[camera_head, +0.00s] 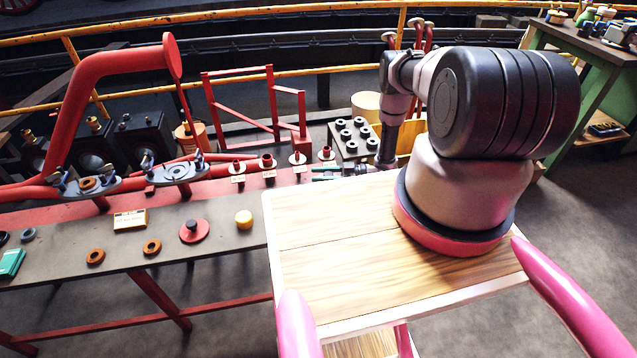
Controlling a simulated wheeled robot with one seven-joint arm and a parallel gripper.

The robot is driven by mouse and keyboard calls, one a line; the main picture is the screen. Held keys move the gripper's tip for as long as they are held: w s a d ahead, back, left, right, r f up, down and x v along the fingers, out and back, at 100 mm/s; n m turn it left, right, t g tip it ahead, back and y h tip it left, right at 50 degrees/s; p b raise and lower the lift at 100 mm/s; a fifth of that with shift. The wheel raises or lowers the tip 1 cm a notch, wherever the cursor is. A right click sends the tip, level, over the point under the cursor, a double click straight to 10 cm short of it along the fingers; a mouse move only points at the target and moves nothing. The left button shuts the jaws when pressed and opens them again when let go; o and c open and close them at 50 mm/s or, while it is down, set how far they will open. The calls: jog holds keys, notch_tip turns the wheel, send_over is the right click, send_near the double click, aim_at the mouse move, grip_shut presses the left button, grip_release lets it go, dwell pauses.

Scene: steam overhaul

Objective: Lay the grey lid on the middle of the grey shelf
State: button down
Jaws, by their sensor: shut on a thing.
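My gripper (328,173) is at the far edge of my wooden top, pointing left, low over the red rear part of the bench. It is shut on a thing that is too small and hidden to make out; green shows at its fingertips. I cannot pick out the grey lid for certain. A long grey shelf-like surface (65,232) runs along the front of the bench at the left, and my gripper is to the right of it and farther back.
On the grey surface are a red knobbed disc (194,230), a yellow cylinder (243,219), orange rings (152,247) and a label block (130,220). Behind stand red pipes (120,62), a red frame (240,75) and a plate with several dark nuts (347,152).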

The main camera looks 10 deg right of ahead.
jog(key=shift+f, duration=1.55)
jog(key=shift+c, duration=2.2)
grip_release()
jog(key=shift+f, duration=0.15)
jog(key=shift+s+d, duration=0.1)
jog(key=shift+d, duration=0.2)
jog(key=s+d, duration=0.2)
jog(key=d, duration=0.9)
jog(key=shift+s, duration=0.15)
